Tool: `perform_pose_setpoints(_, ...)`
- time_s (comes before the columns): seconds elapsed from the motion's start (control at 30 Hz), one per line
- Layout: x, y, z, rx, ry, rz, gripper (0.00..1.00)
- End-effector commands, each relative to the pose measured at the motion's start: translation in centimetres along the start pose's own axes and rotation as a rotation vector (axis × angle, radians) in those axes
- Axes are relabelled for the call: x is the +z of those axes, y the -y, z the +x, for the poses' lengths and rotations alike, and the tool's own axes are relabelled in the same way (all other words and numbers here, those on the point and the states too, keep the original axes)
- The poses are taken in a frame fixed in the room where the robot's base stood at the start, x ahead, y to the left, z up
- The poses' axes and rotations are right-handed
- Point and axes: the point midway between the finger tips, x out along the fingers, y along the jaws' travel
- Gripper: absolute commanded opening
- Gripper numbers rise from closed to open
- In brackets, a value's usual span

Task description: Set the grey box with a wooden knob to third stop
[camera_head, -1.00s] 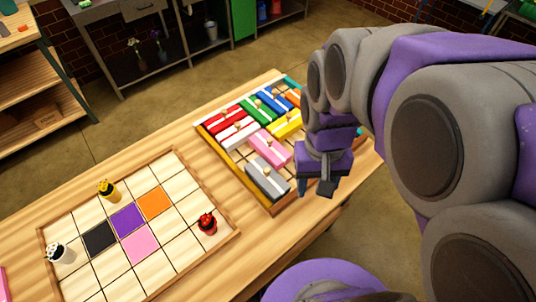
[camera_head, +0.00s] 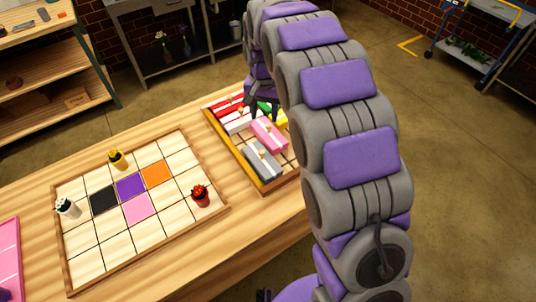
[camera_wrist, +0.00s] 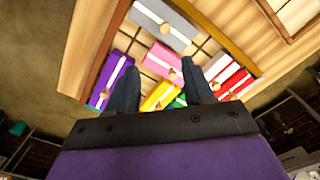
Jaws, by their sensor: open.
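The grey box (camera_head: 262,160) has a white stripe and a wooden knob. It lies at the near end of a wooden tray (camera_head: 234,159) of coloured boxes. In the wrist view the grey box (camera_wrist: 164,22) is at the top, with its knob (camera_wrist: 165,28) near the middle of it. My gripper (camera_wrist: 160,75) is open and empty, with its two fingers apart over the tray and pointing toward the pink and yellow boxes. In the head view my arm hides the right part of the tray and much of the gripper.
A pink box (camera_head: 268,134), a white box (camera_head: 237,122) and a red box (camera_head: 228,106) lie beyond the grey one. A purple box (camera_wrist: 112,82) shows in the wrist view. Bare wooden tabletop lies between.

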Motion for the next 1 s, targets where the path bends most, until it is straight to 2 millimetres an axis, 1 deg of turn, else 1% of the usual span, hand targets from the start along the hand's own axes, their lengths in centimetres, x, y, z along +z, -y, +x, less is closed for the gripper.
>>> perform_pose_setpoints(0.03,-0.2,0.6,0.3,0.001,-0.001,-0.001,0.52)
perform_pose_setpoints(0.1,-0.3,0.9,0.7,0.001,0.000,0.001,0.52)
perform_pose_setpoints(0.27,-0.2,1.1,2.1,0.005,0.003,0.002,0.52)
perform_pose_setpoints(0.37,-0.2,0.9,3.8,0.003,0.002,0.001,0.52)
perform_pose_setpoints(0.5,-0.2,0.6,6.5,0.002,0.006,0.001,0.52)
perform_pose_setpoints(0.67,-0.3,0.3,9.6,-0.003,0.005,0.001,0.52)
perform_pose_setpoints(0.9,-0.2,0.7,14.4,0.003,0.006,0.001,0.52)
perform_pose_setpoints(1.0,-0.2,0.8,15.8,0.002,0.002,0.001,0.52)
